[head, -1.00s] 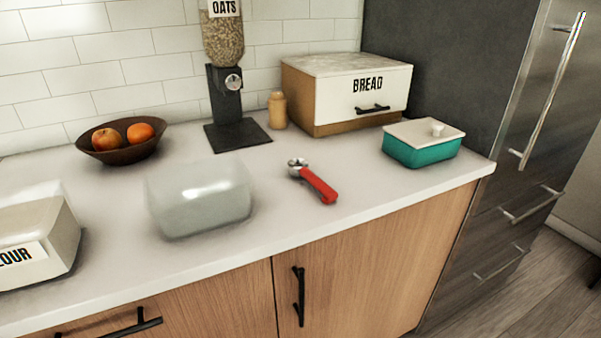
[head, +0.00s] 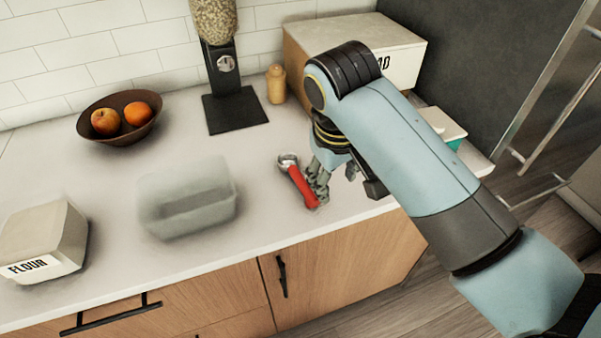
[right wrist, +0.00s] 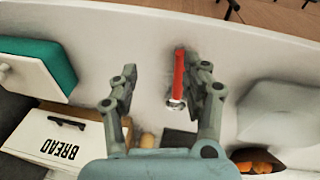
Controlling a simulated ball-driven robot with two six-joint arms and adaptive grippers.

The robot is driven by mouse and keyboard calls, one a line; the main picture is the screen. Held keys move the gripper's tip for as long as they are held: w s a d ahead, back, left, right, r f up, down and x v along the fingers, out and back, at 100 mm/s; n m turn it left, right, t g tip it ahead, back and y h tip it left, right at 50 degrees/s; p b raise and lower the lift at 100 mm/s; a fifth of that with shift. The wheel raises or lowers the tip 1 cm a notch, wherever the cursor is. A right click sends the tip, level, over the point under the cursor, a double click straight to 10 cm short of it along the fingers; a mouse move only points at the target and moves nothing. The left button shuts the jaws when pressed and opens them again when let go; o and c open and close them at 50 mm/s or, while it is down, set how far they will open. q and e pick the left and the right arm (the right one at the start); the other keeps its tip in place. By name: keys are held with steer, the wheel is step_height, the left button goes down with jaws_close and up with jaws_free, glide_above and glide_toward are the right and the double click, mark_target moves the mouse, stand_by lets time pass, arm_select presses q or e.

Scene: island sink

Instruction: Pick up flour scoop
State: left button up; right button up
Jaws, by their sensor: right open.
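The flour scoop (head: 301,187) lies on the counter, with a red handle pointing towards the front edge and a round metal bowl at the back. My right gripper (head: 335,179) is open and empty close to the scoop's right side in the head view. In the right wrist view the scoop (right wrist: 179,75) shows between the two spread fingers of the gripper (right wrist: 170,82), much closer to the right-hand finger, which overlaps its edge. I cannot tell whether they touch. My left gripper is not in view.
A translucent container (head: 188,210) and the flour canister (head: 42,240) stand to the left. The fruit bowl (head: 120,122), the oats dispenser (head: 224,75), a small jar (head: 276,84) and the bread box (head: 300,45) line the back. A teal lidded dish (right wrist: 48,60) is beyond the arm.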

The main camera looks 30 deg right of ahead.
steer(key=g, duration=0.1)
glide_toward(300, 179)
steer(key=shift+m+g, duration=0.3)
steer(key=f, duration=0.3)
steer(key=d+f, duration=0.1)
steer(key=f, duration=0.2)
steer(key=f+p, duration=0.1)
steer(key=f, duration=0.2)
steer(key=shift+w+d+f, duration=0.1)
steer(key=shift+d+f, duration=0.2)
steer(key=shift+f, duration=0.1)
jaws_close()
